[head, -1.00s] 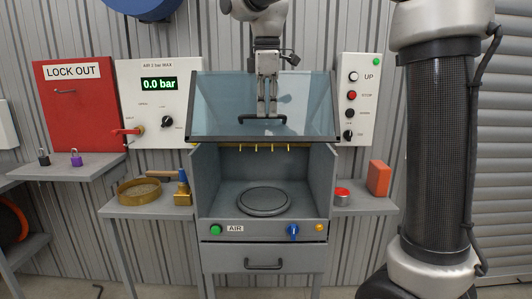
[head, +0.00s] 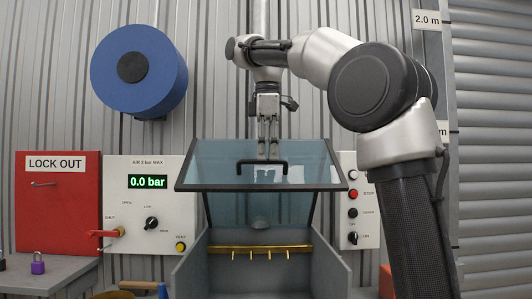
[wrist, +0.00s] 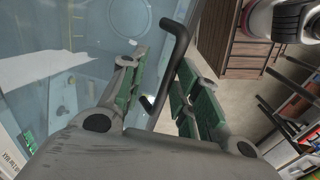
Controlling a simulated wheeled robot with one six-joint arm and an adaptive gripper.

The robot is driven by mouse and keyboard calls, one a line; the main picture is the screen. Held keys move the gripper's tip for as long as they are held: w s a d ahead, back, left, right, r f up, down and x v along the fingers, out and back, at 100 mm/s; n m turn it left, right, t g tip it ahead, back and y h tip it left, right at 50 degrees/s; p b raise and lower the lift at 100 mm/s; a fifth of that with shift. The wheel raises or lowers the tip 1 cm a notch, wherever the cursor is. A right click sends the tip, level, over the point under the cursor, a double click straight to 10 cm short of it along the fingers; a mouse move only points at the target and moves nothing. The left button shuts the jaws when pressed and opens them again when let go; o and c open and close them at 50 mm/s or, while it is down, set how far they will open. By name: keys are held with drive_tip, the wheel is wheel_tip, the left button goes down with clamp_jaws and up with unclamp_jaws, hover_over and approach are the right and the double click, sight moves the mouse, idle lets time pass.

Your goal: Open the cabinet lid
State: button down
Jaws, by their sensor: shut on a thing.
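The cabinet lid (head: 215,165) is a clear bluish panel in a dark frame, tilted up with its front edge raised above the open grey cabinet (head: 225,280). Its black bar handle (head: 243,164) is on the front of the lid. My gripper (head: 268,155) reaches down from above and is shut on the handle. In the wrist view the handle (wrist: 176,75) passes between the green-padded fingers (wrist: 160,95). The lid's glass (wrist: 60,60) fills the left of that view. The cabinet floor is out of the head view.
A control panel (head: 152,252) reading 0.0 bar is left of the cabinet, beside a red lock-out box (head: 58,215). A blue reel (head: 139,72) hangs above. A button panel (head: 367,222) is close on the right. A brass rail (head: 262,249) crosses inside the cabinet.

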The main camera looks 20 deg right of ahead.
drive_tip(key=shift+w+d+f, duration=0.15)
drive_tip(key=shift+w+f, duration=0.15)
drive_tip(key=shift+w, duration=0.05)
drive_tip(key=c, duration=1.5)
unclamp_jaws()
drive_tip(key=shift+o, duration=0.4)
drive_tip(key=shift+w+d+f, duration=0.1)
drive_tip(key=shift+w+f, duration=0.05)
drive_tip(key=shift+w, duration=0.15)
drive_tip(key=shift+s, duration=0.1)
drive_tip(key=shift+c, duration=0.2)
drive_tip(key=shift+s, duration=0.1)
